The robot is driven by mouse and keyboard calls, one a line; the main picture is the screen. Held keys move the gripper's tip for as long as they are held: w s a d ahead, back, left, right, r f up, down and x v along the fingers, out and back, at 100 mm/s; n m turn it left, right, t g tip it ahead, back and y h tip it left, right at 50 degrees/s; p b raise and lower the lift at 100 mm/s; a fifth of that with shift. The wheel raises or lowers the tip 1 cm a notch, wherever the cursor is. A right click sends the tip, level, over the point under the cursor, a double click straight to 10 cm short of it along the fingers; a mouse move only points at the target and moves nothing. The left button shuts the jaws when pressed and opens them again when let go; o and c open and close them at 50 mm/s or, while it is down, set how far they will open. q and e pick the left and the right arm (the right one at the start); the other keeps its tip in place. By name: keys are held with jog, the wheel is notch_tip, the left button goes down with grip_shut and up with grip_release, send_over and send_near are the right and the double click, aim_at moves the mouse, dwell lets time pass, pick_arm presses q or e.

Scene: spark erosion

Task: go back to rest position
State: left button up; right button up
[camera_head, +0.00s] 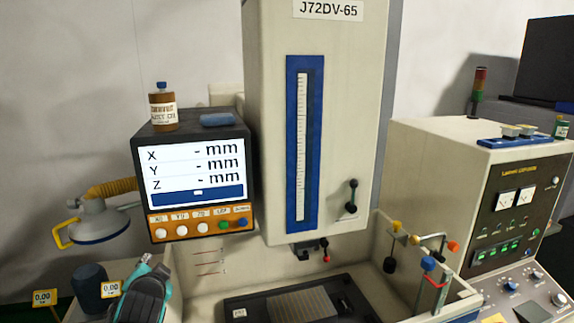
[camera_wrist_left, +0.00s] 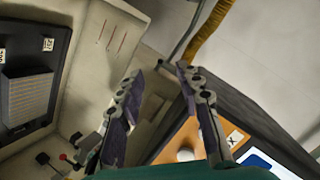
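My left gripper (camera_head: 146,270) is at the lower left of the head view, dark with teal parts, in front of and below the readout box (camera_head: 246,210). In the left wrist view its two fingers (camera_wrist_left: 158,78) are spread apart with nothing between them. The readout's orange button strip shows beside the right finger in the wrist view (camera_wrist_left: 185,140). I cannot tell how far the gripper is from the box. My right gripper is not in view.
The tall machine head (camera_head: 345,110) stands in the middle above a dark worktable (camera_head: 245,308) in a walled tank. A bottle (camera_head: 162,108) stands on the readout. A control cabinet (camera_head: 430,165) is at right.

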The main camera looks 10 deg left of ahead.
pick_arm(q)
jog(key=s+d+f+n+g+h, duration=0.2)
jog(key=s+d+f+h, duration=0.1)
jog(key=s+d+f, duration=0.55)
jog(key=s+d+f+n+g+h, duration=0.2)
jog(key=s+d+f+h, duration=0.3)
jog(key=d+f, duration=0.65)
notch_tip(320, 180, down, 35)
jog(key=s+d+y+b, duration=0.1)
jog(key=d+b, duration=0.1)
jog(key=b, duration=3.5)
jog(key=shift+s+d+r, duration=0.15)
jog(key=shift+r, duration=0.05)
pick_arm(e)
notch_tip(320, 180, down, 37)
jog(key=shift+w, duration=0.15)
jog(key=shift+a, duration=0.1)
jog(key=shift+c, duration=0.7)
pick_arm(q)
jog(key=shift+s, duration=0.1)
pick_arm(e)
jog(key=shift+a, duration=0.1)
